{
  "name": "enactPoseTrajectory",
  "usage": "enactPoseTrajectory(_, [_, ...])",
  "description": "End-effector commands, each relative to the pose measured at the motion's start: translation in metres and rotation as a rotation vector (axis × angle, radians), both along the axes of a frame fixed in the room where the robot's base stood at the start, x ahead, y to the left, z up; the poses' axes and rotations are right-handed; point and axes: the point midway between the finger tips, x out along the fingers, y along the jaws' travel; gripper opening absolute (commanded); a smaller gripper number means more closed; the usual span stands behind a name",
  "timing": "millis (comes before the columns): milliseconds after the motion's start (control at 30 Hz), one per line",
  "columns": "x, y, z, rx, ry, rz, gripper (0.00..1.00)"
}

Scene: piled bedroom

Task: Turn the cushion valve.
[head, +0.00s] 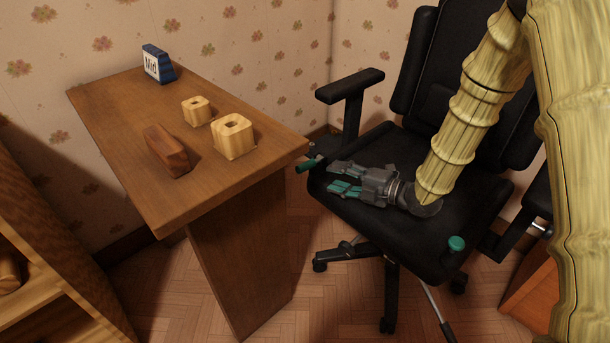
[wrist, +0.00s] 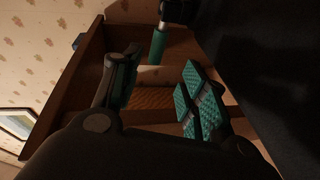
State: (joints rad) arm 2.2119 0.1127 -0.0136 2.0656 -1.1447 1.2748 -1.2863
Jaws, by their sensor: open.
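Two green controls show on the black office chair (head: 455,205). One is a green-gripped lever (head: 308,164) sticking out from the far left side of the seat. The other is a round green knob (head: 456,243) at the near right edge of the seat. I cannot tell by label which one is the cushion valve. My gripper (head: 338,178) is open and empty, over the left part of the seat, with its fingers pointing left toward the lever and apart from it. In the wrist view a green cylindrical grip (wrist: 158,46), likely the lever's, shows beyond the open fingers (wrist: 160,88).
A wooden desk (head: 110,110) stands left of the chair, its corner close to the lever. The chair's armrest (head: 349,84) rises behind my gripper.

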Motion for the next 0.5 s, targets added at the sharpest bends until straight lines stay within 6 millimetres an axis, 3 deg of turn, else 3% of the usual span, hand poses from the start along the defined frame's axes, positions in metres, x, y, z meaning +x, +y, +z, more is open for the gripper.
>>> enactPoseTrajectory(267, [0.006, 0.011, 0.000, -0.007, -0.047, 0.033, 0.43])
enactPoseTrajectory(500, [0.022, 0.039, -0.008, -0.008, -0.046, 0.033, 0.43])
